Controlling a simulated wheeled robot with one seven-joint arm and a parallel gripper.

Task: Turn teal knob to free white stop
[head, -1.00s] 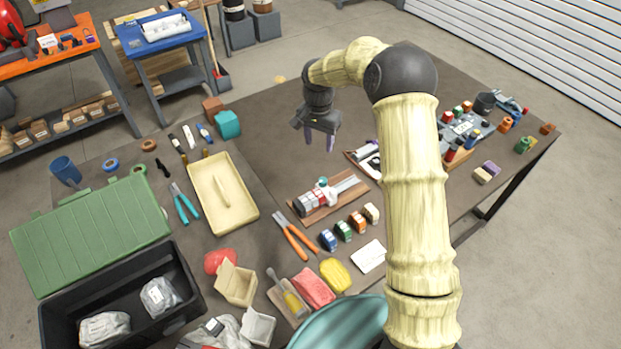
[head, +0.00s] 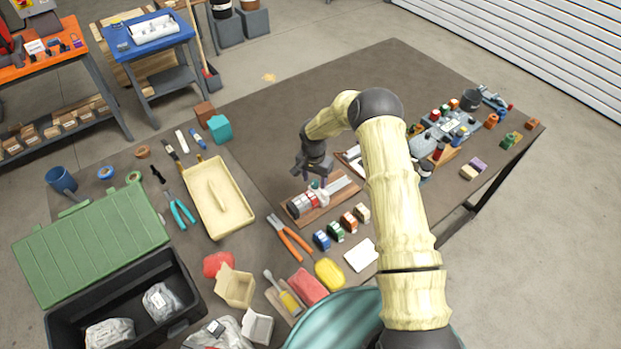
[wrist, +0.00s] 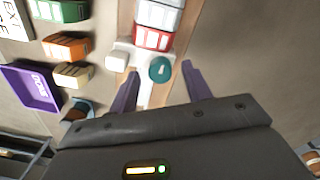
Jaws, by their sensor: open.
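The teal knob (wrist: 160,69) sits on a white stop (wrist: 122,57) at the end of a row of red and white blocks (wrist: 153,30) in the wrist view. In the head view the knob (head: 316,184) is a small teal spot on the wooden board (head: 347,194), partly hidden by my gripper. My gripper (wrist: 158,82) is open, its two purple fingers pointing toward the knob, one on either side in the picture. In the head view my gripper (head: 316,178) is just above the board's knob end. I cannot tell whether the fingers touch the knob.
Several small coloured blocks (head: 336,231) stand beside the board toward the front. Orange-handled pliers (head: 288,235) lie to its left, and a cream tray (head: 219,200) is further left.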

